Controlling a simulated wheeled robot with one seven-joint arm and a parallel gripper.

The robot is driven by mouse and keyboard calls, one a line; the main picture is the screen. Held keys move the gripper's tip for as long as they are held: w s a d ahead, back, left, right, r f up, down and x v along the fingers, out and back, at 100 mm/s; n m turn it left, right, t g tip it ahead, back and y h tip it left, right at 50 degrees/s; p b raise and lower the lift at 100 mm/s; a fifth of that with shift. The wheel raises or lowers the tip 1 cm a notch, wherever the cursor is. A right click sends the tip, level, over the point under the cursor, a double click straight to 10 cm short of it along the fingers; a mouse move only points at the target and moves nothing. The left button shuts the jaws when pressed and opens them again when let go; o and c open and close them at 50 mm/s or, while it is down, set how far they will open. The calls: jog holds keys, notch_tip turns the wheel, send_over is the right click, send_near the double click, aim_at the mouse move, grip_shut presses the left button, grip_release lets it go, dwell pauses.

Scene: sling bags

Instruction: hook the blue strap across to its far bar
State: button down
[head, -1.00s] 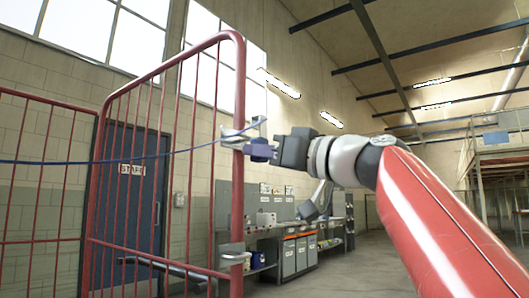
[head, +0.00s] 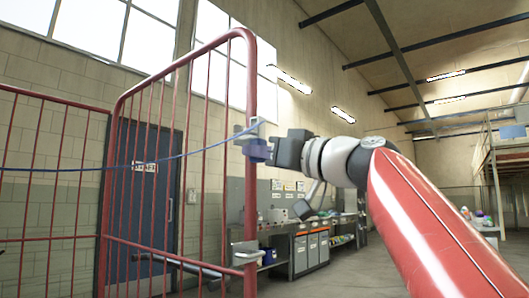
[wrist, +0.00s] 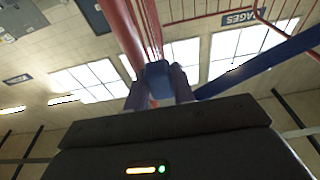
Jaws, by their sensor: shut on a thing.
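The blue strap (head: 120,167) runs from the left edge of the head view, sags slightly, and rises to the red cage's near upright post (head: 250,195). A blue end piece (head: 257,150) with a pale grey hook part (head: 243,135) is at the post's upper part. My gripper (head: 268,150) is shut on this end piece, which shows between the fingers in the wrist view (wrist: 158,75). The strap passes to the right there (wrist: 255,65). Whether the hook sits around the post or only beside it is unclear.
A grey bracket (head: 245,252) is low on the same post. Red cage bars (head: 150,190) fill the left side. Behind stand a blue door (head: 145,200) and a workbench with cabinets (head: 305,250). Open floor lies to the right.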

jog(key=shift+f, duration=0.15)
jog(key=shift+f+b, duration=0.95)
jog(key=shift+b, duration=0.15)
jog(key=c, duration=0.7)
grip_release()
jog(key=r+b+v, duration=0.1)
jog(key=v, duration=0.6)
jog(key=shift+r+b, duration=0.25)
jog(key=shift+b, duration=0.15)
jog(key=shift+s, duration=0.1)
